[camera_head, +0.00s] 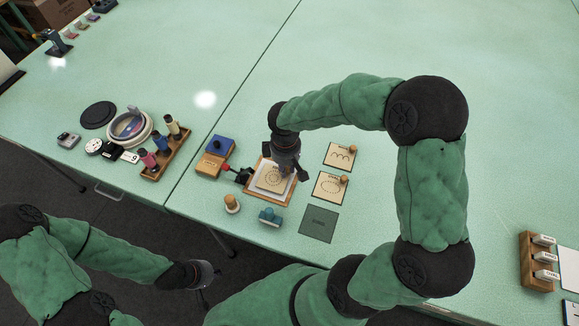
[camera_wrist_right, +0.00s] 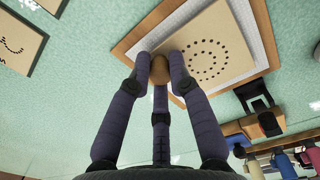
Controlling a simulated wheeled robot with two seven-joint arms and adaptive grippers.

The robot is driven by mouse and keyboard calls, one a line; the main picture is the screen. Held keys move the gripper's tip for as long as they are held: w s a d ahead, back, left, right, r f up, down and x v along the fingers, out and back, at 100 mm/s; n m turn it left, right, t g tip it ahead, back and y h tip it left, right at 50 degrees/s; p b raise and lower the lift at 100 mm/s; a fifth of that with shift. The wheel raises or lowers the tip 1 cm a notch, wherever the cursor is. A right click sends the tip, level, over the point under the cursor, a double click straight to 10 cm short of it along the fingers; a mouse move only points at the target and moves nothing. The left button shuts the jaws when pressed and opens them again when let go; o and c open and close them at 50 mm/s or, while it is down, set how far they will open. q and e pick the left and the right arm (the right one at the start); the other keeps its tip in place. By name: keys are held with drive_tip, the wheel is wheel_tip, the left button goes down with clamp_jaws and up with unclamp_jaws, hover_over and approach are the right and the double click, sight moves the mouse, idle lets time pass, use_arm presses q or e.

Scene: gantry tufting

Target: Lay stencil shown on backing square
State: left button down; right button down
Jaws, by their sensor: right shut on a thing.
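A tan stencil with a ring of dark dots (camera_head: 270,181) is over the white backing square, inside a wooden frame (camera_head: 252,191). In the right wrist view the stencil (camera_wrist_right: 225,55), white backing (camera_wrist_right: 163,32) and frame (camera_wrist_right: 128,47) line up roughly, with white showing along the edges. I cannot tell whether the stencil touches the backing. My right gripper (camera_head: 287,172) is above the frame, with its fingers closed around the stencil's round wooden knob (camera_wrist_right: 160,69). My left gripper (camera_head: 206,273) hangs off the table's front edge, away from the frame; its fingers are unclear.
Two other knobbed stencils, one with a wavy line (camera_head: 338,153) and one with an oval (camera_head: 327,188), lie right of the frame. A dark green square (camera_head: 319,223), a teal tool (camera_head: 270,216) and a wooden-topped piece (camera_head: 232,203) lie in front. A spool rack (camera_head: 168,153) stands left.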

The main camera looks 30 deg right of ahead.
drive_tip(key=shift+w+a+f, duration=0.1)
drive_tip(key=c, duration=1.1)
unclamp_jaws()
drive_tip(key=shift+o, duration=0.2)
wheel_tip(320, 180, up, 12)
drive_tip(key=shift+a, duration=0.15)
